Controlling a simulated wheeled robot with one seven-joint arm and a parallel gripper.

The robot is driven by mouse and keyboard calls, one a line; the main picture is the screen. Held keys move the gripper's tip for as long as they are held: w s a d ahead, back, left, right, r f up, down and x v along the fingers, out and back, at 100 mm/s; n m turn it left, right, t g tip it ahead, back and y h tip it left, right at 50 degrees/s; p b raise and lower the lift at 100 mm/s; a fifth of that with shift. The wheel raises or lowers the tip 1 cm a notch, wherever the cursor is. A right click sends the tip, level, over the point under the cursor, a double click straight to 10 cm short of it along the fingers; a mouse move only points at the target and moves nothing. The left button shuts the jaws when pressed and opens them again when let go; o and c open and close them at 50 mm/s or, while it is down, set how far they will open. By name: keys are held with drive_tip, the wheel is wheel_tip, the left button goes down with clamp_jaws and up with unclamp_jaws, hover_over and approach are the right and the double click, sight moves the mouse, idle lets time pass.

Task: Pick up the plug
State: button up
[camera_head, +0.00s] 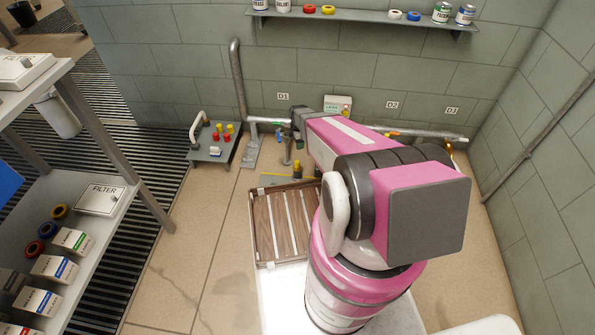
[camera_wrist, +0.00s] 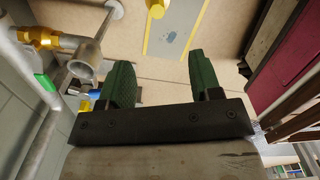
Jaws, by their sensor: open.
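My gripper (camera_wrist: 160,76) shows in the wrist view with its two green fingers apart and nothing between them. In the head view its dark body (camera_head: 298,118) is at the wall pipe, and its fingertips are hard to make out. I cannot tell for sure which thing is the plug. Small red and yellow pieces (camera_head: 222,131) stand on a grey stand left of my gripper. A small yellow piece (camera_head: 297,167) is low in front of the pipe. A yellow piece (camera_wrist: 157,8) also shows at the top of the wrist view, beyond the fingers and apart from them.
The wall pipe (camera_head: 425,133) runs below labels D1, D2 and D3. A brass fitting (camera_wrist: 38,37) and grey pipework are close left of the fingers. A slatted wooden crate (camera_head: 262,225) stands on the floor. Shelves with filter boxes (camera_head: 101,200) are at left. Floor between is clear.

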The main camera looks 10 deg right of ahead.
sight(297, 161)
drive_tip(key=f+n, duration=0.1)
drive_tip(key=f, duration=0.1)
drive_tip(key=w+f+n, duration=0.1)
drive_tip(key=f+n, duration=0.1)
drive_tip(key=f, duration=0.1)
drive_tip(key=f+n, duration=0.1)
drive_tip(key=f, duration=0.2)
drive_tip(key=shift+w+n, duration=0.3)
drive_tip(key=shift+w, duration=0.05)
wheel_tip(297, 161, down, 4)
drive_tip(key=shift+f, duration=0.15)
drive_tip(key=shift+s+a+f, duration=0.1)
drive_tip(key=shift+s+f, duration=0.1)
drive_tip(key=shift+f, duration=0.8)
drive_tip(key=shift+s+a+f, duration=0.1)
drive_tip(key=shift+s+f, duration=0.05)
drive_tip(key=shift+f, duration=0.85)
drive_tip(key=shift+s+a+f, duration=0.1)
drive_tip(key=shift+s+f, duration=0.1)
drive_tip(key=shift+f, duration=0.8)
drive_tip(key=c, duration=1.1)
